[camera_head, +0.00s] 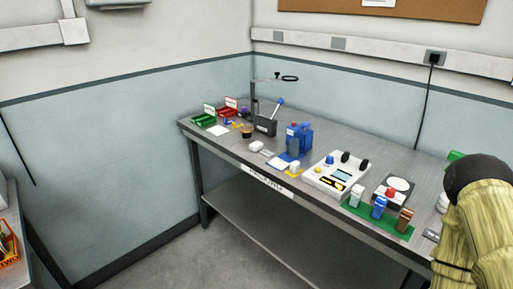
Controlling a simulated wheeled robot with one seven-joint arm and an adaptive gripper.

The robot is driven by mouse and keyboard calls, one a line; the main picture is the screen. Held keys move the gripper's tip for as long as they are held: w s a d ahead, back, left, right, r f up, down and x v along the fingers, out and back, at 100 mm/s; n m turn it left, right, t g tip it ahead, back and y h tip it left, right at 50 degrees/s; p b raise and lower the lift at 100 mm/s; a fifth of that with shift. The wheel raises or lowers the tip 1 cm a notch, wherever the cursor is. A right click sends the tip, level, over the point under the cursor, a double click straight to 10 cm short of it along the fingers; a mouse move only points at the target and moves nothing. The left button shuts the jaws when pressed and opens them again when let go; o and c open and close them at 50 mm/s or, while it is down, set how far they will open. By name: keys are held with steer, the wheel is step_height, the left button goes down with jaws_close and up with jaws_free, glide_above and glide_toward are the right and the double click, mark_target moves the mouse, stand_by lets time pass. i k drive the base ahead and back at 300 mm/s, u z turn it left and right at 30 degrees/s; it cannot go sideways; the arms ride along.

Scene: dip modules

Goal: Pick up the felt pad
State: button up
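I cannot tell for sure which thing is the felt pad. Small flat pieces lie on the grey workbench (325,147): a white flat square (217,130) at the far left end, in front of the green bin, and a pale flat piece (277,163) near the front edge, left of a blue block-like fixture (299,138). All are too small to make out their material. My gripper is not in view. Only a part of my arm, yellowish with a dark rounded joint, shows at the right edge, and it hides the bench's right end.
A green bin (204,120) and a red bin (229,107) stand at the far left. A dark press-like stand (265,126) with a blue-tipped lever is behind. A white instrument (337,175) and a green board (378,221) with upright modules crowd the right front.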

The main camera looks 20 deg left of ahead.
mark_target(256, 145)
steer(key=k, duration=0.6)
steer(key=u, duration=1)
steer(key=i, duration=1.1)
